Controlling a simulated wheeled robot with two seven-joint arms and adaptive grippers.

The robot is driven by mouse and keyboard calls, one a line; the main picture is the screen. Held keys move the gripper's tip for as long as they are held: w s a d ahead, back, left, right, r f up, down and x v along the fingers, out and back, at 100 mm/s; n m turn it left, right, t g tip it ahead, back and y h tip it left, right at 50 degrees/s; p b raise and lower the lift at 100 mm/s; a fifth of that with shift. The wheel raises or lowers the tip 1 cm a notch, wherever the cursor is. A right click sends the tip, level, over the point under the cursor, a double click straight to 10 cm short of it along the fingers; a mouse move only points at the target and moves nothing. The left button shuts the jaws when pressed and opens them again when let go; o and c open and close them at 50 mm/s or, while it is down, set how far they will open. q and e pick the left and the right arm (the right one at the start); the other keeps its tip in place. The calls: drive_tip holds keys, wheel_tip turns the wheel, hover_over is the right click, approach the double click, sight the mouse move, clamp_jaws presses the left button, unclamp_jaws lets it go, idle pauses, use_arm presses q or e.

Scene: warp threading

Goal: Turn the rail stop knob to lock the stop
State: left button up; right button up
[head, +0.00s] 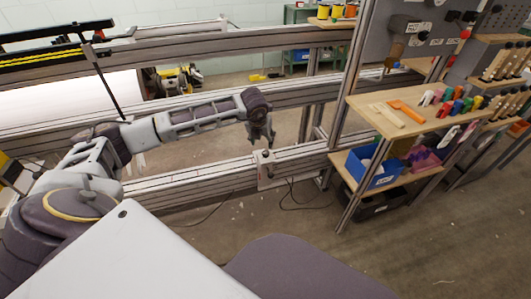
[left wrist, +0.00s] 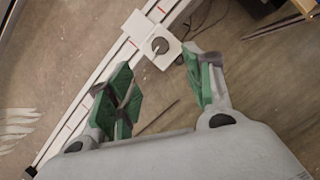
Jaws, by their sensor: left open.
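The rail stop (head: 266,178) is a pale block on the lower aluminium rail in the head view. Its round dark knob (left wrist: 160,46) with a light pointer shows on a white plate (left wrist: 143,22) in the left wrist view. My left gripper (head: 263,143) hangs above the rail stop in the head view. In the left wrist view my left gripper (left wrist: 160,85) has its green-padded fingers spread apart, with nothing between them. The knob lies beyond the fingertips, apart from them. My right gripper is in neither view.
The rail (head: 210,178) runs across the frame. A wooden shelf unit (head: 412,122) with coloured tools and a blue bin (head: 370,168) stands to the right. Dark cables (head: 290,194) hang below the stop. The floor in front is mostly clear.

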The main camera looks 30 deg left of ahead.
sight(266, 153)
use_arm(q)
drive_tip(key=b+x, duration=0.3)
drive_tip(key=x, duration=0.9)
drive_tip(key=shift+f, duration=0.2)
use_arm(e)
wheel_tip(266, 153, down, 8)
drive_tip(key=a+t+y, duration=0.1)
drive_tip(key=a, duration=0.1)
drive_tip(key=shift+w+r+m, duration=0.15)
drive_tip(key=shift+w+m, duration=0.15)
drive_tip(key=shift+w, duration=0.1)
use_arm(q)
drive_tip(key=c, duration=1)
